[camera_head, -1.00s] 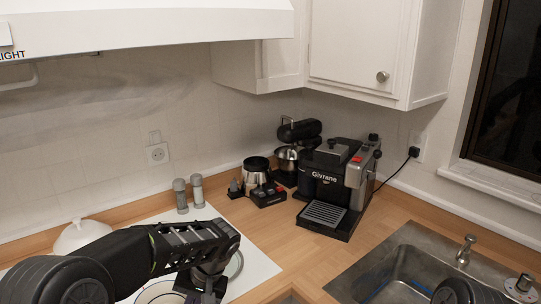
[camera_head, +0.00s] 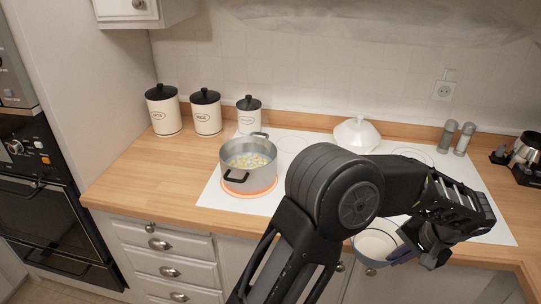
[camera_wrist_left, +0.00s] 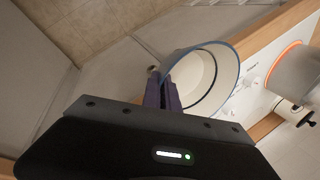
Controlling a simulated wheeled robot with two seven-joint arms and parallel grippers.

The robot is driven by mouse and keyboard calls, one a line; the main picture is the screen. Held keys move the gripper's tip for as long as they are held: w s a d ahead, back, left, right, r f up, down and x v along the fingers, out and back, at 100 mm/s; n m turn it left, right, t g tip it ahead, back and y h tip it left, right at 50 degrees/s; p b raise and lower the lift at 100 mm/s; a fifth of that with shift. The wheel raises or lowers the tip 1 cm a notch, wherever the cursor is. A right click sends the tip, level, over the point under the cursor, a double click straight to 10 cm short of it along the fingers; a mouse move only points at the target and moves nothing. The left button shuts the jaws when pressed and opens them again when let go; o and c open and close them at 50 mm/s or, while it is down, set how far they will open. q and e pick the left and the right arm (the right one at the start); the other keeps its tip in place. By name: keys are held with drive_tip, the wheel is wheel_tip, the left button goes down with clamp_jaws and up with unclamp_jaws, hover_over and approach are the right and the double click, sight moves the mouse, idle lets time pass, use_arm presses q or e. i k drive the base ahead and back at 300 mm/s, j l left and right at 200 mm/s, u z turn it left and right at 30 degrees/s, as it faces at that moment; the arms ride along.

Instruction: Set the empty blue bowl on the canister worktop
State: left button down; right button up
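The bowl (camera_head: 375,245), pale inside with a blue-grey rim, is held in front of the counter's front edge, low in the head view. My left gripper (camera_head: 402,254) is at its right side. In the left wrist view the bowl (camera_wrist_left: 208,78) is tilted in the picture and looks empty, and the purple fingers (camera_wrist_left: 163,94) are closed on its rim. The canister worktop (camera_head: 140,172) is wooden, at the left, with three cream canisters with black lids (camera_head: 207,113) along its back. My right gripper is not in view.
A pot with pale pieces of food (camera_head: 248,162) stands on a glowing ring of the white hob (camera_head: 212,190). A white lidded dish (camera_head: 356,135) and two shakers (camera_head: 456,138) stand behind. Bare wood lies in front of the canisters. A wall oven (camera_head: 40,190) is at far left.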

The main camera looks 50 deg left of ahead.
sight(148, 157)
drive_tip(key=k+j+u, duration=0.1)
drive_tip(key=j, duration=0.2)
drive_tip(key=k+j+u, duration=0.25)
drive_tip(key=j, duration=0.35)
drive_tip(key=j+u, duration=0.2)
drive_tip(key=j, duration=0.25)
drive_tip(key=i+j+u, duration=0.2)
drive_tip(key=j, duration=0.2)
drive_tip(key=j+u, duration=0.25)
drive_tip(key=j, duration=0.15)
drive_tip(key=i+j+z, duration=0.25)
drive_tip(key=i, duration=0.3)
drive_tip(key=l, duration=0.1)
